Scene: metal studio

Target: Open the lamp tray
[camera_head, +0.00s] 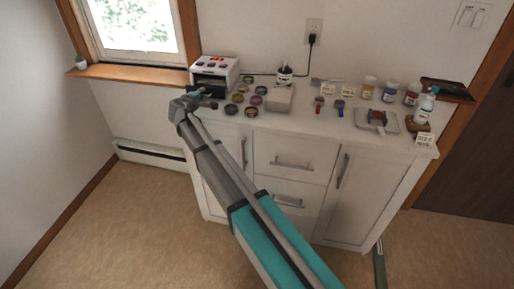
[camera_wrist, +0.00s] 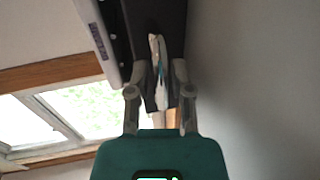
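The lamp (camera_head: 216,67) is a white box with a dark front opening, on the left end of the white cabinet's top, by the window. Its dark tray area (camera_head: 208,82) is at the lower front, partly behind my gripper. In the wrist view, the lamp's white side (camera_wrist: 98,38) and a dark part (camera_wrist: 172,20) fill the top. My gripper (camera_wrist: 160,66) is right at the lamp's front, its two fingers apart. A pale, teal-marked piece shows between the fingers. I cannot tell whether the fingers touch the dark part.
Several small round jars (camera_head: 238,98) stand right of the lamp, close to my gripper. A window sill (camera_head: 130,73) lies to the left; floor in front is clear.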

